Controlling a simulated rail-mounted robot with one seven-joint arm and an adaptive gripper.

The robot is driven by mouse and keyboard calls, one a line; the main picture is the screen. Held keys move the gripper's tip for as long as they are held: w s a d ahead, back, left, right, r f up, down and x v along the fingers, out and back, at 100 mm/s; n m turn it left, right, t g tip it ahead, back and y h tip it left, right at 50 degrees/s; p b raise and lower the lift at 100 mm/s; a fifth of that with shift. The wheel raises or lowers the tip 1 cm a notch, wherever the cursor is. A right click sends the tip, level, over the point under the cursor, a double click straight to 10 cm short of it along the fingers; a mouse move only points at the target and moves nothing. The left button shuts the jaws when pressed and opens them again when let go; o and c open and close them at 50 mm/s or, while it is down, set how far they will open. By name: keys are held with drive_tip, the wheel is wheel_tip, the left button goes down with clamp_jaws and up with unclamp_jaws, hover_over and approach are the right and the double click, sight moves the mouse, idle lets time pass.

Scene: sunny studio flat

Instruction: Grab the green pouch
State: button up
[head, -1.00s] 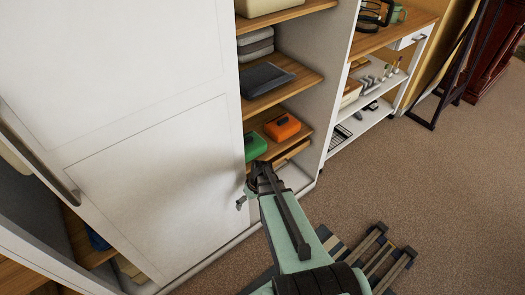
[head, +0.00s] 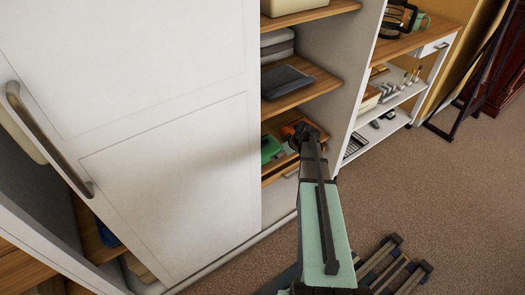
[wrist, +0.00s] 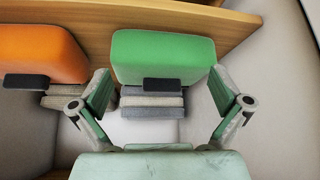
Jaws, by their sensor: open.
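The green pouch (head: 270,150) sits on the lower wooden shelf of the open cabinet, partly cut off by the white door's edge. In the wrist view the green pouch (wrist: 163,52) is straight ahead, with a dark tab on its near face. My gripper (wrist: 161,90) is open and empty, one finger to each side of the pouch's near end in the picture. I cannot tell whether the fingers reach around it. In the head view my gripper (head: 305,132) is at the shelf, covering part of an orange pouch (head: 289,130).
The orange pouch (wrist: 42,50) lies to the left of the green one in the wrist view, with a gap between. The white door (head: 160,130) closes off the cabinet's left side. A dark tray (head: 287,83) lies on the shelf above.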

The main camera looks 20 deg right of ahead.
sight(263, 143)
drive_tip(key=w+a, duration=0.1)
drive_tip(key=w, duration=0.2)
drive_tip(key=w+a+p, duration=0.1)
drive_tip(key=w, duration=0.2)
drive_tip(key=w+a, duration=0.1)
drive_tip(key=w, duration=0.2)
drive_tip(key=shift+w+a, duration=0.3)
drive_tip(key=shift+w, duration=0.05)
drive_tip(key=shift+w+a+f+p, duration=0.2)
drive_tip(key=shift+w+f+p, duration=0.1)
drive_tip(key=shift+f, duration=0.15)
drive_tip(key=shift+s, duration=0.1)
drive_tip(key=c, duration=1.8)
drive_tip(key=shift+b, duration=0.35)
